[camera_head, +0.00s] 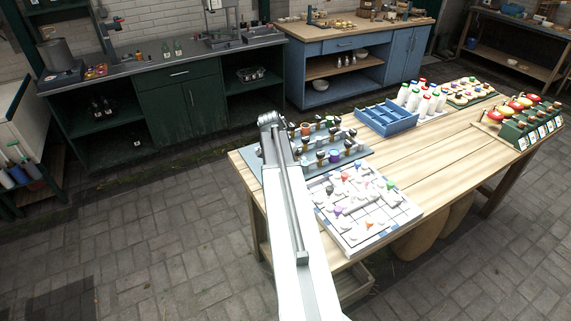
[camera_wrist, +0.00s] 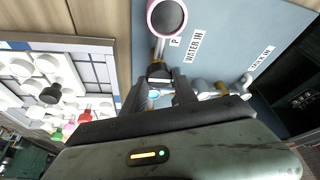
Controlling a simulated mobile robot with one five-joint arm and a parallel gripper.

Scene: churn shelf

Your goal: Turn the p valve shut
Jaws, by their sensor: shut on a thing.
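The blue-grey valve board (camera_wrist: 225,15) fills the upper right of the wrist view. The p valve (camera_wrist: 159,71), a dark handle with a white band on a metal stem, sits below the P label. My gripper (camera_wrist: 160,88) is shut on it, one dark finger on either side. The fingers partly hide the handle, so I cannot tell its exact turn. In the head view the board (camera_head: 362,153) lies on the wooden table under my arm's end; my fingers are hidden there.
Other metal fittings (camera_wrist: 222,88) stand right of the fingers. A white tray of coloured pieces (camera_head: 410,213) lies beside the board. A blue divided box (camera_head: 388,127) and white bottles (camera_head: 425,104) stand further right.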

